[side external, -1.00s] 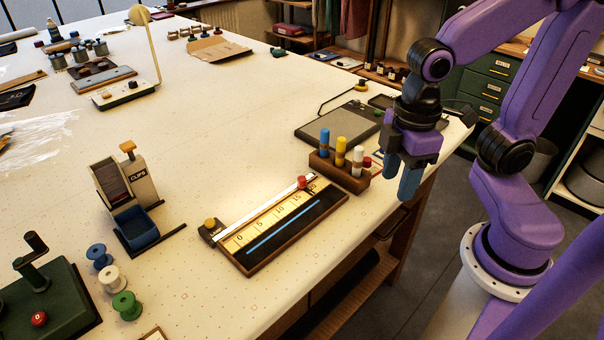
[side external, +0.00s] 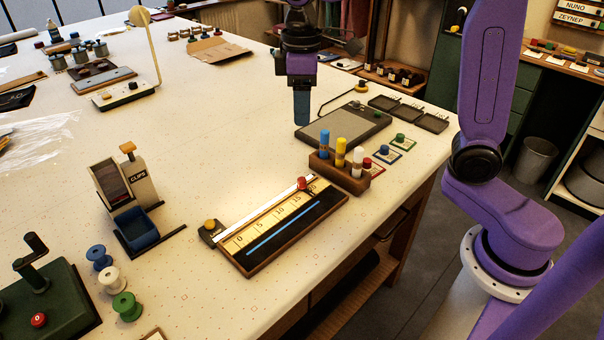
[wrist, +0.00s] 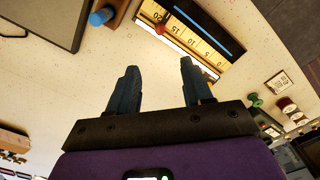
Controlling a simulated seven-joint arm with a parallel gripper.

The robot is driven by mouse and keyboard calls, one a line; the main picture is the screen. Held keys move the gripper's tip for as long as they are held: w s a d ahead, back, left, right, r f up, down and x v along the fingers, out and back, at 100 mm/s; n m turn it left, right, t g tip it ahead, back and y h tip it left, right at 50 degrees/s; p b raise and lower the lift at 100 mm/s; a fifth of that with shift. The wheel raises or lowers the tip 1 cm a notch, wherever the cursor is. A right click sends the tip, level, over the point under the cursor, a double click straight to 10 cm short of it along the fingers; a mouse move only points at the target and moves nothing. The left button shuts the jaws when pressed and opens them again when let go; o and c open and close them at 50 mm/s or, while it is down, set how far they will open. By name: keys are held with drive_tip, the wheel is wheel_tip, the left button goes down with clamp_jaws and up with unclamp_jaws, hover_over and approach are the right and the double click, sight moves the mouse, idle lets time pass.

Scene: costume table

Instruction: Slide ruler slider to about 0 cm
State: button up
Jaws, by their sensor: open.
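The ruler board (side external: 258,258) lies near the table's front edge, with a wooden frame, a pale scale marked 0, 5, 10, 15 and on, and a blue strip. The red slider knob (side external: 303,183) is at the high-number end, beyond 15, far from the 0 mark at the left. In the wrist view the ruler (wrist: 208,40) is at the top, with the red knob (wrist: 160,28) at its left end. My gripper (side external: 302,122) is above the table, behind and apart from the ruler. Its blue fingers (wrist: 157,85) are spread and empty.
A wooden rack (side external: 325,172) of coloured markers stands just right of the slider. A dark grey board (side external: 345,130) lies behind it. A yellow knob (side external: 210,225) sits at the ruler's 0 end, and the clips dispenser (side external: 127,195) stands to the left. The table's middle is clear.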

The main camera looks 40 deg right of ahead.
sight(302, 179)
wheel_tip(302, 179, down, 17)
drive_tip(key=shift+f, duration=0.15)
idle(0.5)
clamp_jaws()
